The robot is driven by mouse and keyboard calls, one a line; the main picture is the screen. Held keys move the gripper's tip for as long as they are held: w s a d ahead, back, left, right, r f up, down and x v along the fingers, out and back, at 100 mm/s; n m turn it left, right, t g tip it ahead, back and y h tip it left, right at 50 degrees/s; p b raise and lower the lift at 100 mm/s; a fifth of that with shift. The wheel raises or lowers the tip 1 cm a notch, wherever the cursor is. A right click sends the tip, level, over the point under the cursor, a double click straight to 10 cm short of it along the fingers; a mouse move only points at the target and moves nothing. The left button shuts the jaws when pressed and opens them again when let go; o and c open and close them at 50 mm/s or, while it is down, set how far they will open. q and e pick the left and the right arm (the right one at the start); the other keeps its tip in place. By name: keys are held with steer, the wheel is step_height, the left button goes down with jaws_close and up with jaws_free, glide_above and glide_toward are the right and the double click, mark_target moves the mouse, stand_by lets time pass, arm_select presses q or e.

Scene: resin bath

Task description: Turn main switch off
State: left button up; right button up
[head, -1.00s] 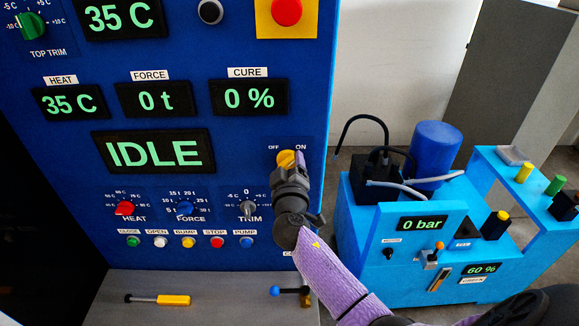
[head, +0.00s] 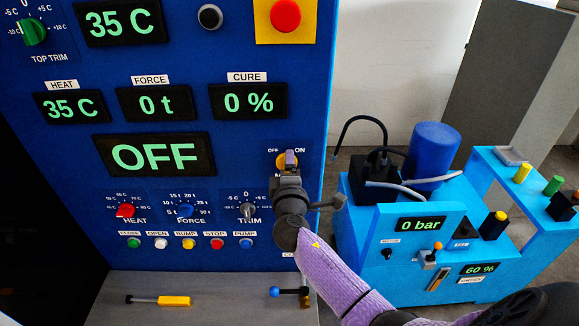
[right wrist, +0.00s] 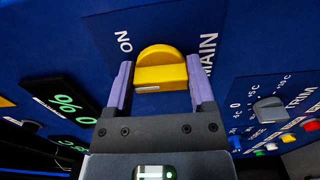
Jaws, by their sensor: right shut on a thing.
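The main switch is a yellow rotary knob (head: 281,161) on the blue press panel, between OFF and ON marks. It is partly hidden by my right gripper (head: 289,166) in the head view. In the right wrist view, the yellow knob (right wrist: 160,66) sits between the two purple fingers of the right gripper (right wrist: 160,84), which is shut on it. The status display (head: 155,156) left of the switch reads OFF. My left gripper is not in view.
Below the switch are the TRIM knob (head: 248,210) and a row of coloured push buttons (head: 188,243). A red emergency button (head: 286,15) is above. A grey ledge (head: 225,300) holds a yellow-handled tool (head: 172,300). A light-blue pump cart (head: 400,275) stands at the right.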

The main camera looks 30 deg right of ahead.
steer(key=n+p, duration=0.1)
steer(key=n, duration=0.4)
steer(key=shift+r+p, duration=0.15)
steer(key=shift+p, duration=0.15)
steer(key=shift+a+n+p, duration=0.1)
steer(key=shift+n+p, duration=0.45)
steer(key=shift+n, duration=1.45)
steer(key=o, duration=1.2)
steer(key=shift+a, duration=0.1)
steer(key=v, duration=0.9)
steer(key=shift+s, duration=0.4)
steer(key=shift+a, duration=0.1)
